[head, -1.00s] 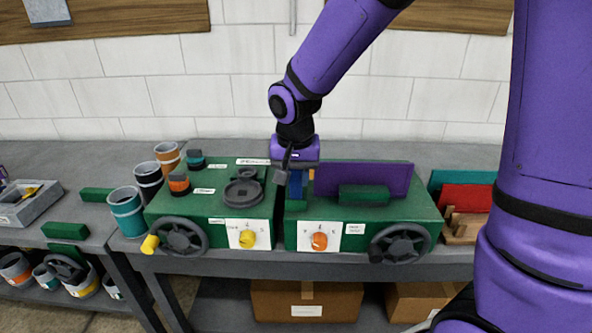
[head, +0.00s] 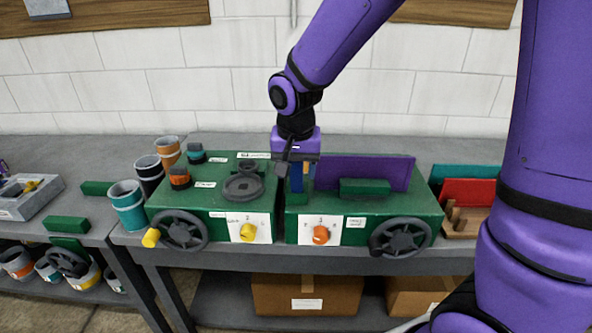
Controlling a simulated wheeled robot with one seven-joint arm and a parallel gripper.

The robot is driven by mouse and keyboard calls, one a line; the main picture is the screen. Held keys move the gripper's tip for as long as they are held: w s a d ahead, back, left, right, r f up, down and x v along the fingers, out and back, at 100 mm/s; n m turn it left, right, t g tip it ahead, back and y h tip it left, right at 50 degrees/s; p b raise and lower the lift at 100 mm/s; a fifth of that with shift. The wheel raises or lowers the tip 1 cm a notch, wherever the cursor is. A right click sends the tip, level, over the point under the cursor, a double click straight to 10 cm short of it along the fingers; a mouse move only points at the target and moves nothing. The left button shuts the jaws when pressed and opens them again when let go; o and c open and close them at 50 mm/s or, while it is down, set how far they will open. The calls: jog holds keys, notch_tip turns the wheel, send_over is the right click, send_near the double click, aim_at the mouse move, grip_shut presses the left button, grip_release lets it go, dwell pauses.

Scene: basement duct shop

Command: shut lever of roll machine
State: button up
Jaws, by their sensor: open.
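Two green machines stand side by side on the grey bench; I cannot read their labels well enough to tell which is the roll machine. The left machine (head: 215,207) has a dark handwheel with a yellow knob, a yellow dial (head: 248,232) and a dark round fitting on top. The right machine (head: 370,212) has an orange dial (head: 320,235), a handwheel and an upright purple plate. My gripper (head: 297,168) points down over the right machine's left end, open.
Several cups, one teal (head: 128,205), stand left of the machines. Red and teal panels (head: 468,192) stand in a wooden rack at the right. A grey tray (head: 28,198) lies on the left bench. Cardboard boxes (head: 307,294) sit below. The bench behind the machines is clear.

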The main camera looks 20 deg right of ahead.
jog(key=r, duration=0.3)
jog(key=s+r, duration=0.1)
jog(key=r, duration=0.6)
jog(key=shift+s+a, duration=0.15)
jog(key=shift+a, duration=0.15)
jog(key=s+d+r+n+t, duration=0.2)
jog(key=s+d, duration=0.3)
jog(key=s, duration=0.4)
jog(key=s+d+r+n+t, duration=0.1)
jog(key=s+d+r, duration=0.3)
jog(key=s, duration=0.6)
jog(key=shift+s+d+r+n+t+y, duration=0.15)
jog(key=shift+d+n+t+y, duration=0.2)
jog(key=shift+d+n, duration=0.65)
